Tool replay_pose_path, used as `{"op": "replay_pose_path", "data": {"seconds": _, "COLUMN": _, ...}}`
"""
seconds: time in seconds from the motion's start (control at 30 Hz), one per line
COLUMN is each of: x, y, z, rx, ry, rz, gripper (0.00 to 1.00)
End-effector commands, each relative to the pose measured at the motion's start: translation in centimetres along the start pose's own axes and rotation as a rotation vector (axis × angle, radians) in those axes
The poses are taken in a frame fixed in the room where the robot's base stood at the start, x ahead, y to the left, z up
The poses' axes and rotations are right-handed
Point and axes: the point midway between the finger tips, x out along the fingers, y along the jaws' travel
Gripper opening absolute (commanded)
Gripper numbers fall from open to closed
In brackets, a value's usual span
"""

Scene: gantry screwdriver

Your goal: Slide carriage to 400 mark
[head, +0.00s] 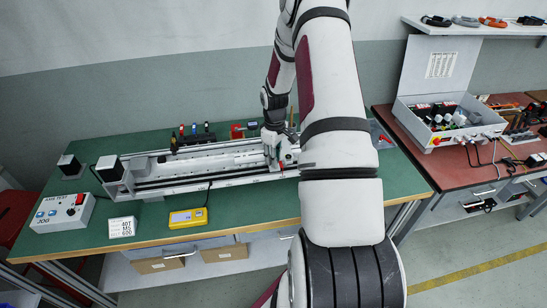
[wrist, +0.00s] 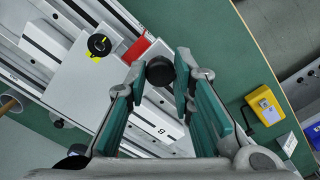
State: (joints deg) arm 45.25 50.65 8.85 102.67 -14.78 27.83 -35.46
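The gantry rail (head: 190,182) lies along the green table. Its grey carriage (wrist: 88,75) shows in the wrist view, with a round black dial with a yellow mark (wrist: 99,45) and a red tab (wrist: 137,50). In the head view the carriage is near the rail's right part, mostly hidden by my arm. My gripper (wrist: 161,72) is at the carriage with its fingers apart on either side of a round black knob (wrist: 160,70). Small gaps seem to show beside the knob; firm contact is not visible. The 400 mark cannot be read.
Small tools (head: 195,136) stand behind the rail. A red-topped bench (head: 408,145) with an open case (head: 440,110) is at right.

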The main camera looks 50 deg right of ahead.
Motion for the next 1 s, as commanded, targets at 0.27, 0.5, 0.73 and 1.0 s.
{"op": "replay_pose_path", "data": {"seconds": 0.27, "x": 0.0, "y": 0.0, "z": 0.1, "rx": 0.0, "ry": -0.002, "rz": -0.001, "gripper": 0.43}}
{"op": "replay_pose_path", "data": {"seconds": 0.5, "x": -0.8, "y": 0.1, "z": -0.1, "rx": 0.0, "ry": 0.001, "rz": 0.002, "gripper": 0.43}}
{"op": "replay_pose_path", "data": {"seconds": 0.73, "x": -5.0, "y": 0.1, "z": -0.1, "rx": 0.0, "ry": 0.003, "rz": 0.004, "gripper": 0.43}}
{"op": "replay_pose_path", "data": {"seconds": 1.0, "x": -9.9, "y": 0.1, "z": 0.0, "rx": 0.002, "ry": 0.001, "rz": 0.002, "gripper": 0.43}}
